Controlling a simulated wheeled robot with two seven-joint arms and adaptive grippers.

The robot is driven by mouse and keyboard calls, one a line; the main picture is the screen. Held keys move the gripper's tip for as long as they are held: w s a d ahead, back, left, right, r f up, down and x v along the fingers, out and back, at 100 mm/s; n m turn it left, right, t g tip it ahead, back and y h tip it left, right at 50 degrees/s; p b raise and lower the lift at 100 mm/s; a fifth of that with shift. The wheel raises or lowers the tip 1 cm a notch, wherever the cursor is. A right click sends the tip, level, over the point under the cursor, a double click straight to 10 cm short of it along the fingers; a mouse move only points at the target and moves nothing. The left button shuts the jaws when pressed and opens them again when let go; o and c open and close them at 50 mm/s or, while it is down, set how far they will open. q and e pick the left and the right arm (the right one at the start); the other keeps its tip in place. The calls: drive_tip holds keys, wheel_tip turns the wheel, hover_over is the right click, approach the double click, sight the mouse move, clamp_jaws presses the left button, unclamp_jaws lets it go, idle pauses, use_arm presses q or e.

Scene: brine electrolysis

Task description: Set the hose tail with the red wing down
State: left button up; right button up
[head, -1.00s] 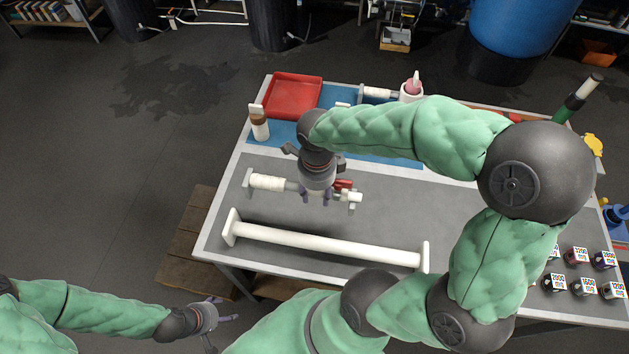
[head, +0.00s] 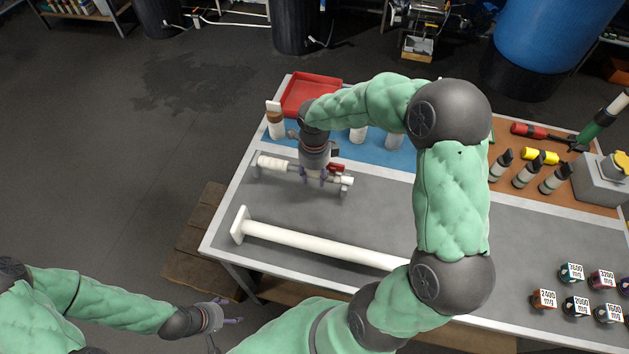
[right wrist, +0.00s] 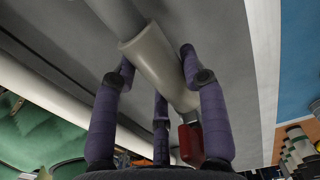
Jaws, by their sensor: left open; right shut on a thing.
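The hose tail with the red wing is a pale, jointed tube (head: 273,163) lying left to right over the grey part of the table. Its red wing (head: 336,167) is just right of my right gripper (head: 315,181), which is shut on its middle from above. In the right wrist view the pale tube (right wrist: 158,62) lies between the fingers, with the red wing (right wrist: 190,145) beside one finger. I cannot tell whether the hose tail touches the table. My left gripper (head: 224,318) is open and empty, off the table at the lower left.
A long white tube with square end plates (head: 310,240) lies in front of the hose tail. Small labelled jars (head: 574,307) stand front right. Grey table is bare between.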

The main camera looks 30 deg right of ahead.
drive_tip(key=shift+f+b, duration=0.45)
drive_tip(key=shift+f, duration=1.05)
drive_tip(key=shift+f, duration=0.15)
drive_tip(key=o, duration=1.3)
drive_tip(key=shift+r, duration=0.5)
wheel_tip(320, 180, up, 11)
drive_tip(key=p, duration=0.3)
drive_tip(key=shift+r, duration=0.2)
